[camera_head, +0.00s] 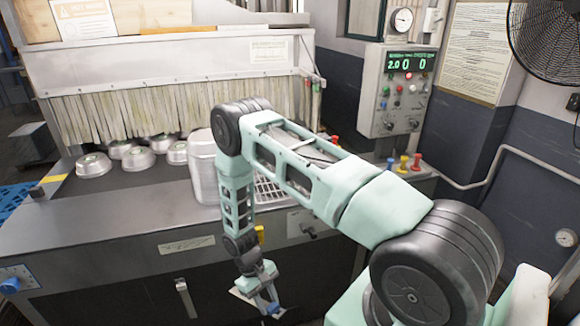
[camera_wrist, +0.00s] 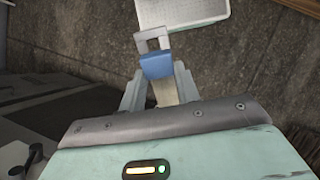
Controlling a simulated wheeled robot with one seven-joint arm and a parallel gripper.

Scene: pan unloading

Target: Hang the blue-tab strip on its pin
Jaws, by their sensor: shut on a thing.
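My gripper (camera_wrist: 158,88) is shut on the blue-tab strip (camera_wrist: 157,66). In the wrist view its blue tab shows just beyond the fingers, with a pale square loop at its far end and a pale band running back between the fingers. In the head view my gripper (camera_head: 264,296) hangs low in front of the machine, and the blue tab (camera_head: 272,308) shows near the bottom edge. Strips with red and green tabs (camera_head: 315,86) hang at the right end of the machine's curtain. I cannot make out the blue strip's pin.
Several upturned pans (camera_head: 138,158) sit on the machine's deck (camera_head: 120,210) before the curtain. A control panel (camera_head: 398,92) stands at the right, with coloured knobs (camera_head: 404,163) below it. In the wrist view a white tray (camera_wrist: 205,12) lies past the strip, over dark floor.

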